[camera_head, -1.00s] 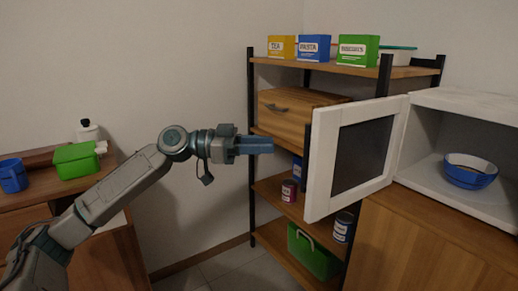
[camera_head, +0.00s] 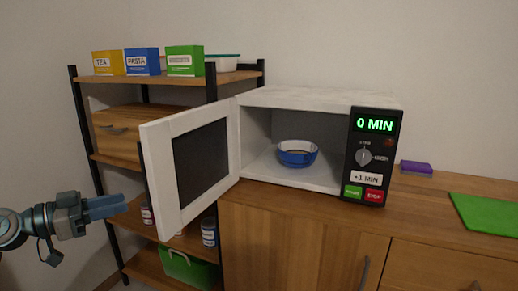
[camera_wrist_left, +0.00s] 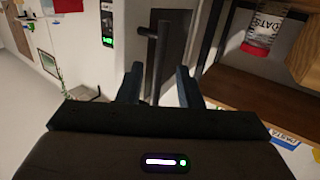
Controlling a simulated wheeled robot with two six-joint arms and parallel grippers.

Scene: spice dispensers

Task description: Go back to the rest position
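My left gripper (camera_head: 122,204) is in the lower left of the head view, in front of the shelf and to the left of the microwave door (camera_head: 159,190). Its blue fingers are apart and empty; the gap shows in the left wrist view (camera_wrist_left: 158,78). There a dark upright handle bar (camera_wrist_left: 158,55) appears beyond the gap, with no visible grip on it. The white microwave (camera_head: 310,97) has its door swung wide open to the left. A blue bowl (camera_head: 297,154) sits inside. My right gripper is not in view.
A shelf unit (camera_head: 232,77) holds tea, pasta and biscuit boxes on top, and cans and a green basket (camera_head: 188,268) below. The open door juts out near my left gripper. A purple item (camera_head: 416,168) and green board (camera_head: 487,213) lie on the counter at right.

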